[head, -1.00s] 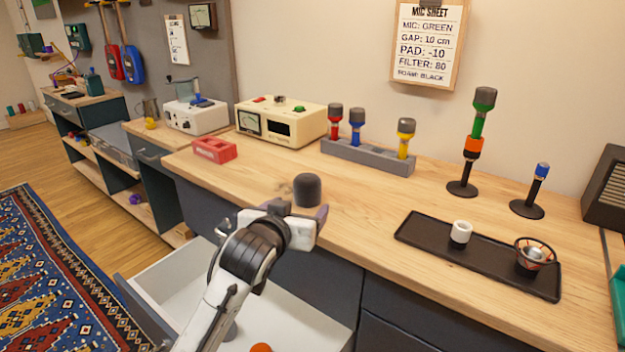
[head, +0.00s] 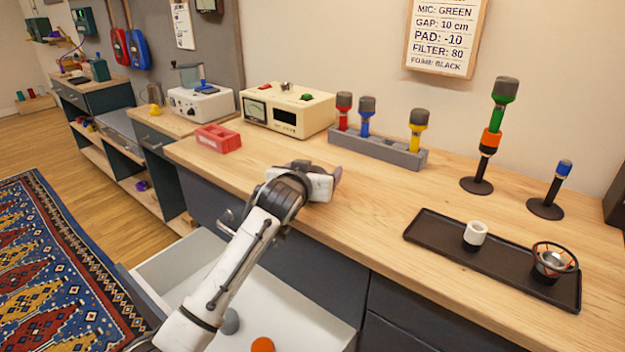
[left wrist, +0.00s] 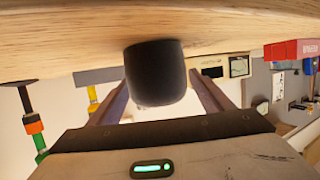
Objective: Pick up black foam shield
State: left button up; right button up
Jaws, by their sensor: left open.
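The black foam shield (left wrist: 156,72) is a dark, rounded cylinder standing on the wooden worktop. In the left wrist view, which is upside down, it sits between the two fingers of my left gripper (left wrist: 158,85). The fingers are spread on either side, and I cannot tell whether either touches it. In the head view my left gripper (head: 322,182) is low over the worktop near its front edge and hides the shield. My right gripper is not in view.
A grey rack (head: 375,150) holds several microphones. An open drawer (head: 190,262) is below my arm.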

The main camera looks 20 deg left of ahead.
pick_arm(q)
jog(key=shift+w+f, duration=0.2)
jog(key=shift+w, duration=0.4)
jog(key=c, duration=1.2)
jog(key=shift+o, duration=0.2)
notch_tip(320, 180, up, 10)
